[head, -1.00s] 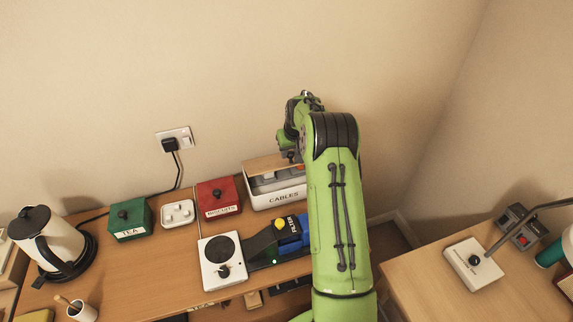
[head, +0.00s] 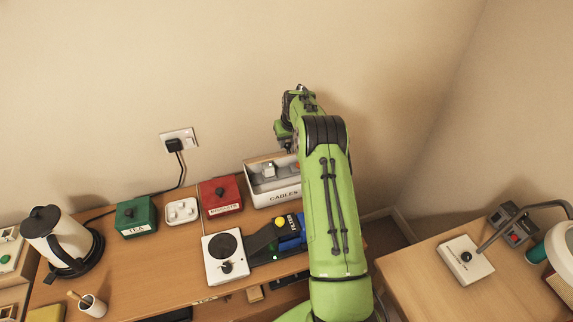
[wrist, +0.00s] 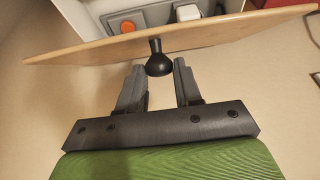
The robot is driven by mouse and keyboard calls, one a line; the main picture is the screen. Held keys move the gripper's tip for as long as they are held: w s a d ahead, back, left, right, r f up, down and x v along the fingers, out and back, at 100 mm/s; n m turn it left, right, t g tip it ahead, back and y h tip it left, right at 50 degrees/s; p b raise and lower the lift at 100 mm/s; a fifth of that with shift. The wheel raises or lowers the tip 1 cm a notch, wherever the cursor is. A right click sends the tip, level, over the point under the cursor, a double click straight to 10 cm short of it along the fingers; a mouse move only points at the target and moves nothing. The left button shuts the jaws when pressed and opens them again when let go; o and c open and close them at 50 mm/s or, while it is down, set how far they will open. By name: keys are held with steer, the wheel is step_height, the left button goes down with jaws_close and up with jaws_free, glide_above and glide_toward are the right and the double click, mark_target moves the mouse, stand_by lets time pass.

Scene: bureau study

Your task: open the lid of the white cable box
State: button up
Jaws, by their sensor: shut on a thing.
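The white cable box (head: 284,196), labelled CABLES, stands at the back right of the desk against the wall. Its wooden lid (head: 262,157) is tilted up toward the back, and the inside shows. A white item (head: 268,170) is in the box. In the wrist view the lid (wrist: 100,49) is seen nearly edge-on, with its black knob (wrist: 158,64) pointing at my gripper (wrist: 158,74). An orange item (wrist: 127,27) shows in the box beyond the lid. In the head view my arm hides the box's right end and the knob.
A red biscuit tin (head: 220,196) stands close left of the box. A white hotplate unit (head: 225,258) and a blue and black device (head: 290,238) are in front. A green tea tin (head: 137,216) and a kettle (head: 63,240) are further left. The wall is close behind.

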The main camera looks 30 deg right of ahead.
steer(key=shift+w+d+r+p, duration=0.1)
steer(key=shift+w+r+p, duration=0.3)
steer(key=shift+r, duration=0.2)
steer(key=shift+w+d+f, duration=0.1)
steer(key=shift+w+f, duration=0.05)
steer(key=shift+w, duration=0.1)
steer(key=shift+w+d+r+p, duration=0.1)
steer(key=shift+w+r+p, duration=0.45)
steer(key=shift+p, duration=0.7)
steer(key=shift+w+d+r+p, duration=0.1)
steer(key=shift+w+d+p, duration=0.05)
steer(key=shift+w+p, duration=0.45)
steer(key=o, duration=0.9)
steer(key=shift+s, duration=0.15)
